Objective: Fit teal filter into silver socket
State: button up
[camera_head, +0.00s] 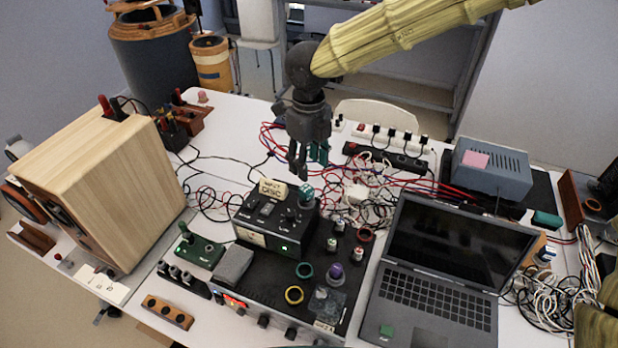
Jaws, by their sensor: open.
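My gripper (303,172) hangs from the arm above the back of the black equipment, fingers pointing down and open. Teal patches show at its fingers; I cannot tell whether they are part of it or something behind. A small teal cylindrical piece (305,191), possibly the teal filter, stands below the fingertips by the black meter box (277,222), apart from them. A greyish, shiny fitting (326,300) sits at the front right of the black panel; I cannot tell whether it is the silver socket. No other silver socket is clear.
A wooden speaker (120,185) stands at left and an open laptop (440,262) at right. Tangled cables (345,180) and a power strip (385,155) lie behind. Little table is free.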

jog(key=shift+r, duration=1.3)
